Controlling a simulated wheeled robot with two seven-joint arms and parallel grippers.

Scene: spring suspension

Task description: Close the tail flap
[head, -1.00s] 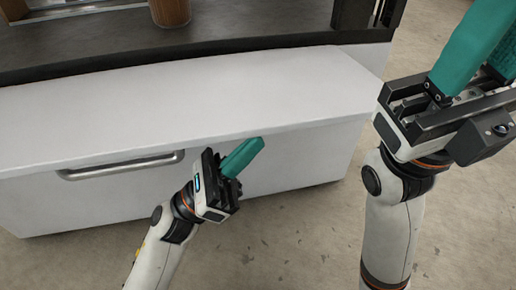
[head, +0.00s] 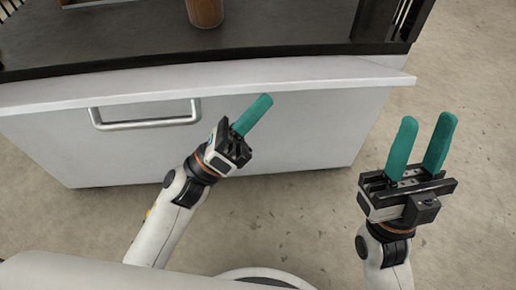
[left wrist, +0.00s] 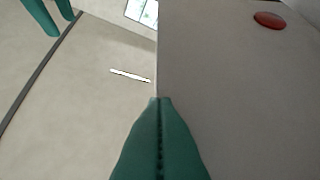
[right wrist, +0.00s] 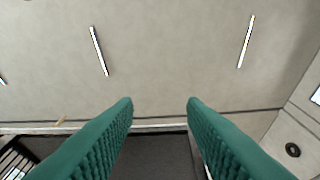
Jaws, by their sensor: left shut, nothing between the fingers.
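The white tail flap stands at the near edge of a dark bed in the head view. Its pale upper strip (head: 215,82) runs across the picture above a white face (head: 290,135) with a metal bar handle (head: 145,124). My left gripper (head: 262,107) is shut and empty, its fingertips close to the strip's lower edge, right of the handle. In the left wrist view its tips (left wrist: 160,99) are at the edge of a pale panel (left wrist: 235,90); contact cannot be told. My right gripper (head: 427,120) is open and empty, right of the flap.
The dark bed (head: 280,25) holds a brown cylinder (head: 205,11). A dark upright frame (head: 392,20) stands at its right corner. A red oval (left wrist: 269,20) shows on the panel in the left wrist view. Bare floor (head: 470,75) lies to the right.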

